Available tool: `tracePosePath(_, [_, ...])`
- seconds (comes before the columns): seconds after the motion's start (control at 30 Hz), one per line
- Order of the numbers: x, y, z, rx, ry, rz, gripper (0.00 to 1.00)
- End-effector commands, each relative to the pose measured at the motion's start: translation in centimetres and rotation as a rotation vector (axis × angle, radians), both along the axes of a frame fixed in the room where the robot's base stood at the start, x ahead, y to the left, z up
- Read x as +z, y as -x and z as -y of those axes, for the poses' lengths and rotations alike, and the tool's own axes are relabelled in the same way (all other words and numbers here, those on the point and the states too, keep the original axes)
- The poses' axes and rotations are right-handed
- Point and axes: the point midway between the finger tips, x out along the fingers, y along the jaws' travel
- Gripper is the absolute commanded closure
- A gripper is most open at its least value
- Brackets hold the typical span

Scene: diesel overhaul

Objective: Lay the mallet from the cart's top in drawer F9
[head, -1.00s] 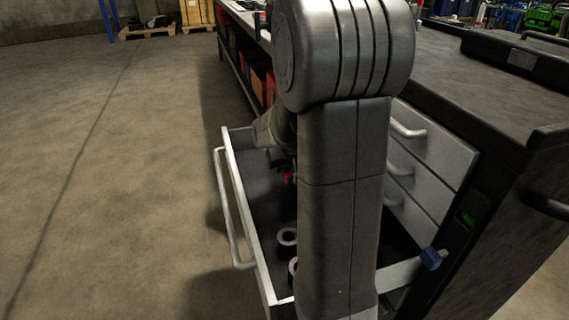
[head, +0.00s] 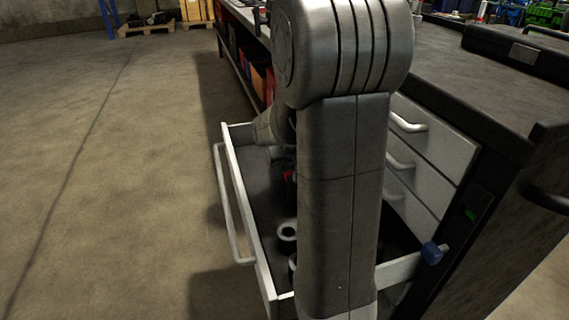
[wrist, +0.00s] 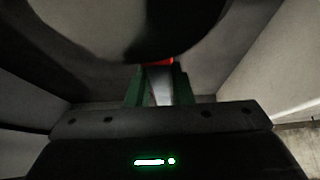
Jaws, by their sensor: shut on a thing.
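The open drawer (head: 230,160) extends from the cart (head: 500,130), with a dark floor and pale walls. I cannot read a label on it. My gripper reaches down inside its far part, mostly hidden behind my arm in the head view. In the wrist view, the green fingers of my gripper (wrist: 159,85) are shut on a red part, which I take for the mallet (wrist: 160,62). A large dark rounded shape above them may be its head. A small red spot of it shows in the head view (head: 288,176). I cannot tell whether the mallet touches the drawer floor.
Dark ring-shaped things (head: 287,232) lie in the drawer's near part, partly behind my arm. Closed drawers with handles (head: 408,123) are on the cart's front. A black case (head: 515,48) lies on the cart's top. Open floor is at the left.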

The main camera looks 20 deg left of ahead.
Motion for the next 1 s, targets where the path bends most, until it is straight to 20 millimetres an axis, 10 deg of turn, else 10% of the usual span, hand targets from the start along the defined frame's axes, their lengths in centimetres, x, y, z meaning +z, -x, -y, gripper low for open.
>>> tracePosePath(0.33, [-1.4, 0.0, 0.0, 0.000, -0.001, 0.002, 1.00])
tracePosePath(0.37, [-1.4, 0.0, 0.0, 0.000, -0.001, 0.002, 0.78])
tracePosePath(0.5, [-1.3, 0.0, 0.0, 0.000, -0.001, 0.002, 0.55])
tracePosePath(1.0, [1.2, 1.0, 0.8, 0.000, -0.002, 0.002, 0.55])
